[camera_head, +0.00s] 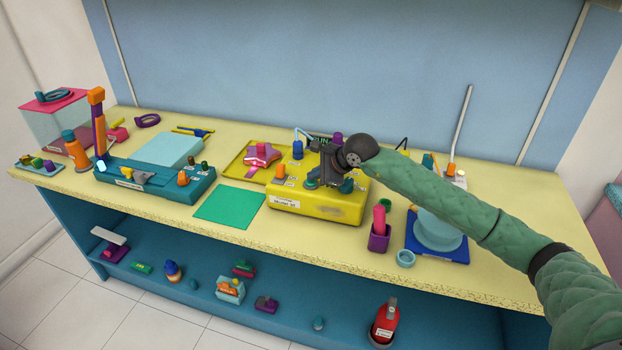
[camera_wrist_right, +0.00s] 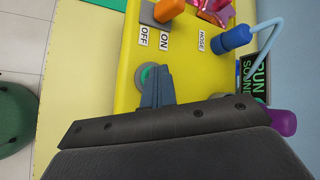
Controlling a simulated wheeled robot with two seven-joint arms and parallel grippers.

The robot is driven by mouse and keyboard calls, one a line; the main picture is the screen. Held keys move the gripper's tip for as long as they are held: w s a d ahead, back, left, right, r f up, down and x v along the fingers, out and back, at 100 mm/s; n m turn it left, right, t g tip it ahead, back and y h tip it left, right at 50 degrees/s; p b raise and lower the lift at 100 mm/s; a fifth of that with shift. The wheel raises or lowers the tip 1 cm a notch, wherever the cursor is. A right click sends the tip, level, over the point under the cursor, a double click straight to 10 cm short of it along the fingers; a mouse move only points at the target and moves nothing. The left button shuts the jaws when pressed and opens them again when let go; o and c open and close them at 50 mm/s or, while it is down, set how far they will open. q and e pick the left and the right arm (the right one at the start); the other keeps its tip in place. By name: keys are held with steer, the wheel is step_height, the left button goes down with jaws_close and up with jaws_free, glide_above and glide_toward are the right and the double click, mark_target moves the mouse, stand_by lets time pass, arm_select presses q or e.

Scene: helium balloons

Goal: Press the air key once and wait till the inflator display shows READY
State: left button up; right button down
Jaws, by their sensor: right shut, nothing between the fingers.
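The yellow inflator (camera_head: 330,208) stands on the table, and its yellow top also fills much of the right wrist view (camera_wrist_right: 118,95). Its display (camera_head: 321,138) is partly hidden; in the right wrist view the display (camera_wrist_right: 256,76) shows green letters reading RUN, with a second line cut off. My right gripper (camera_head: 316,178) is shut and empty, pointing down over the inflator. In the right wrist view its fingertips (camera_wrist_right: 153,73) overlap a round green key (camera_wrist_right: 143,73); whether they press it I cannot tell. The left gripper is not in view.
An orange switch (camera_wrist_right: 168,10) by OFF and ON labels and a blue hose fitting (camera_wrist_right: 232,40) sit close to the fingers. A teal device (camera_head: 150,187) stands left, a green mat (camera_head: 229,206) between.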

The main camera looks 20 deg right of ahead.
mark_target(315, 182)
steer(key=shift+r, duration=1.3)
step_height(315, 182, up, 5)
stand_by(0.6)
stand_by(0.5)
